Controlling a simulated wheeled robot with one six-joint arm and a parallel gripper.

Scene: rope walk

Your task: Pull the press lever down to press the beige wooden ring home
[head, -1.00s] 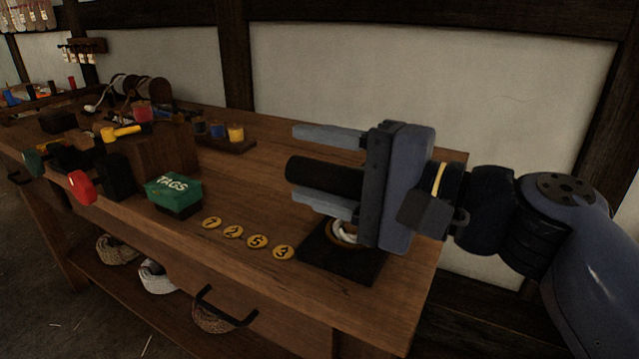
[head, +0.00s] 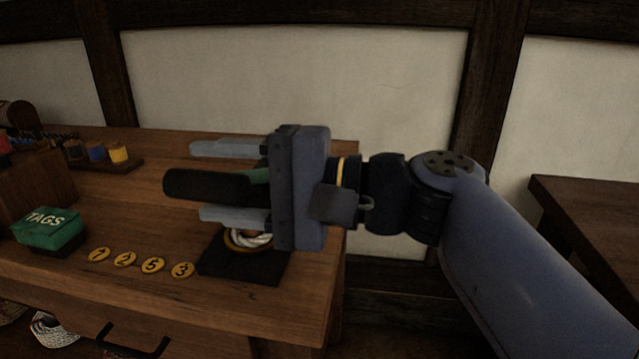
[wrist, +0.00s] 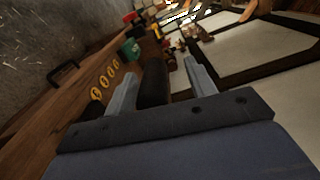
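The press lever shows as a thick black handle (head: 212,186) lying roughly level, with a small green part (head: 258,176) behind it near my palm. My gripper (head: 192,181) has its two grey fingers wide apart, one above and one below the handle, with clear gaps. In the wrist view the handle (wrist: 153,84) lies between the fingers, nearer the left one. The beige ring (head: 236,243), with white rope (head: 250,239) in it, sits on a black base plate (head: 235,268) below my gripper. My gripper hides the ring's right side and most of the press.
The wooden bench (head: 180,225) carries several yellow numbered discs (head: 124,259), a green TAGS box (head: 48,230) and a rack of small spools (head: 96,152). A pale wall (head: 290,75) stands behind. Another dark table (head: 590,220) stands at the right.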

